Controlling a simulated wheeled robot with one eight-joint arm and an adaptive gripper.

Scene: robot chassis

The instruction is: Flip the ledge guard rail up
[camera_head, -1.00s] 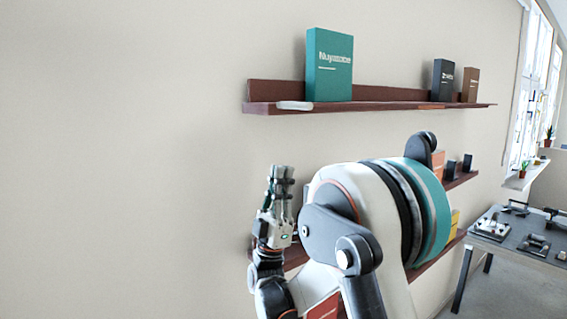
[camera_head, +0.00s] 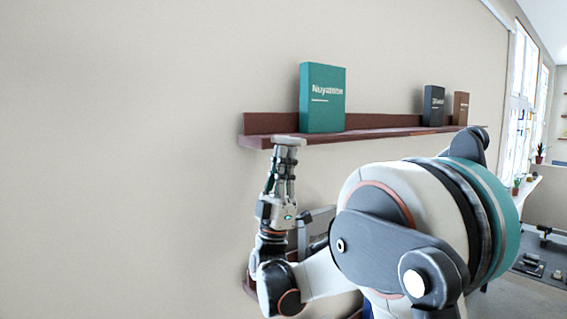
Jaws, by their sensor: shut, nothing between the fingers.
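The upper dark red ledge (camera_head: 375,132) runs along the wall. My gripper (camera_head: 283,156) points upward, fingers together and empty, right under the tab. The fingertips look at or against the tab's underside; contact cannot be told for sure. The rail's line along the front edge is hard to make out from the ledge.
A teal book (camera_head: 322,98) stands upright on the ledge just behind the tab. A dark book (camera_head: 433,106) and a brown book (camera_head: 460,108) stand farther right. Lower ledges are mostly hidden by my arm. The wall to the left is bare.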

